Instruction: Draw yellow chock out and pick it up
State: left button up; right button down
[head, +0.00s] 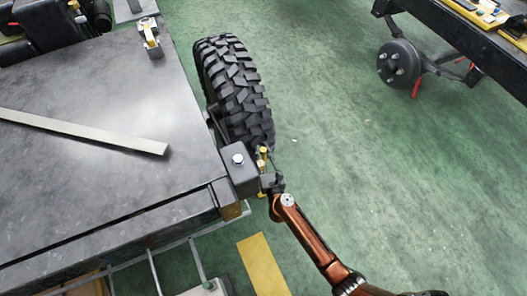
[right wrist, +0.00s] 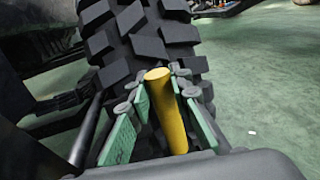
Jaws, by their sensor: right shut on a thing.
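The yellow chock (right wrist: 168,112) shows in the right wrist view as a yellow rod between the green-padded fingers of my right gripper (right wrist: 160,88). The gripper is shut on it, close beside the black tyre (right wrist: 140,35). In the head view, my right gripper (head: 266,172) is at the near end of the tyre (head: 236,90), beside the corner of the dark chassis frame (head: 130,100). Small yellow bits of the chock (head: 263,151) show there. I cannot tell whether the chock still touches the tyre or the frame. My left gripper is not in view.
A grey metal bar (head: 85,131) lies on the flat top of the chassis, with a small bracket-like part (head: 151,38) near its far edge. Another frame with a hub (head: 399,64) stands at the upper right. The green floor (head: 350,150) between them is clear.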

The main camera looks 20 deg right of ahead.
jog(key=shift+s, duration=0.15)
jog(key=s, duration=2.1)
jog(key=shift+s+d+b, duration=0.35)
jog(key=shift+s+b, duration=0.05)
dwell(1.4)
jog(key=shift+f, duration=0.1)
jog(key=c, duration=1.7)
grip_release()
jog(key=s, duration=0.4)
jog(key=s+a, duration=0.1)
jog(key=s, duration=0.3)
jog(key=s+a, duration=0.1)
jog(key=s, duration=0.2)
jog(key=shift+s, duration=0.4)
